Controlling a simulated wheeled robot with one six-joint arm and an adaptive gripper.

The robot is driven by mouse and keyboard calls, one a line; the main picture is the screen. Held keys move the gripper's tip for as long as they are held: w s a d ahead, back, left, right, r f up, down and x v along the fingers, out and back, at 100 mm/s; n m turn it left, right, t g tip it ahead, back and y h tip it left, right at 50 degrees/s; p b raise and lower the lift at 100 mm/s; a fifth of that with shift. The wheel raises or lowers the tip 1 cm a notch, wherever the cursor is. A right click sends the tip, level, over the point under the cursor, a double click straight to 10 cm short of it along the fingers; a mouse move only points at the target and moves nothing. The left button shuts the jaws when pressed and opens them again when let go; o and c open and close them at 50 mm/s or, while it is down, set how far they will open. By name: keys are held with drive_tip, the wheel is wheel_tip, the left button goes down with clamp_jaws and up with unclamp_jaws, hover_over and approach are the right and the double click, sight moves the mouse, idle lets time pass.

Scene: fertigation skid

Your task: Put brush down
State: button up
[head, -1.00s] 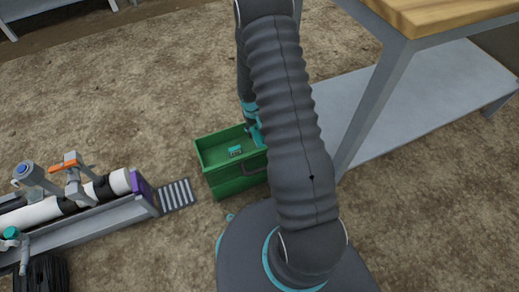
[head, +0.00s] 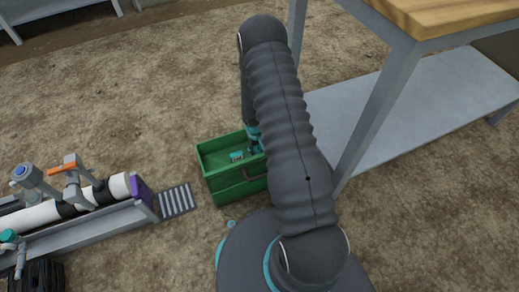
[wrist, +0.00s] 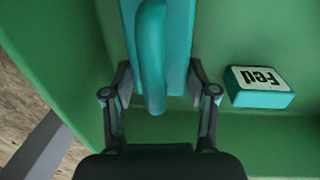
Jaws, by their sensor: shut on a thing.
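My gripper (wrist: 160,88) is shut on the teal brush (wrist: 152,50), with one finger on each side of it. The brush has a rounded handle that runs up the middle of the wrist view; its underside is hidden. In the head view my gripper (head: 255,142) reaches down into the open green box (head: 220,178), near its right side, partly behind my arm. I cannot tell whether the brush touches the box floor.
A small teal block with a white lettered label (wrist: 262,86) lies in the box, right of the brush. A pipe skid (head: 100,222) stands at left, a grey grate (head: 177,200) beside it. A workbench with a grey lower shelf (head: 425,110) stands at right.

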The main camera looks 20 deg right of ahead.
drive_tip(key=shift+f, duration=0.2)
drive_tip(key=o, duration=1.6)
drive_tip(key=shift+r, duration=0.1)
drive_tip(key=shift+c, duration=0.2)
